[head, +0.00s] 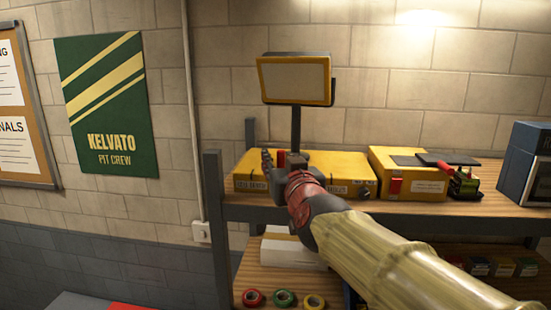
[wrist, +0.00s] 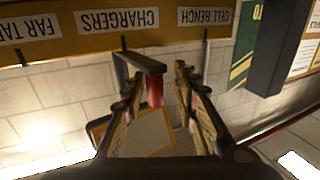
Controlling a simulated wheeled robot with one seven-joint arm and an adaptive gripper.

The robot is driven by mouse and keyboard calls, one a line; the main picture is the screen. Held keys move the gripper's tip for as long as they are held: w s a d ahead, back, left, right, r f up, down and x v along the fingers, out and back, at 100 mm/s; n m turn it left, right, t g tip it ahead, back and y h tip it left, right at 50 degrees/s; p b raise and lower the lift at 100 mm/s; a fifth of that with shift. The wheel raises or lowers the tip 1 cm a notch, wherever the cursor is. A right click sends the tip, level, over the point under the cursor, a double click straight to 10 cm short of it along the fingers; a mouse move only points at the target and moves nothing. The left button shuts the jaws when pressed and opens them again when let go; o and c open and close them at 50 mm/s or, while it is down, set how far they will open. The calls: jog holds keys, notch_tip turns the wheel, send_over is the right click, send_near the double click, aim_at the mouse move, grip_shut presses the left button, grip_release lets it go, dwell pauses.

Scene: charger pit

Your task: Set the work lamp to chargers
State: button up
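The work lamp (head: 295,80) has a yellow-framed, pale panel on a dark post above a long yellow box (head: 345,187) on the shelf. In the wrist view, upside down, the box's front (wrist: 180,42) carries the labels FAR TA(cut off), CHARGERS (wrist: 118,21) and CELL BENCH (wrist: 207,15). A dark lever with a red grip (wrist: 155,90) sticks out from the box. My gripper (wrist: 158,88) is open with the red grip between its fingers; I cannot tell whether they touch it. In the head view my gripper (head: 272,166) hides part of the box front.
Tape rolls (head: 284,298) lie on the shelf below. A dark shelf post (head: 217,220) stands at the left.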

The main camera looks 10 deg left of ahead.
jog(key=v, duration=1)
jog(key=shift+w+f, duration=0.1)
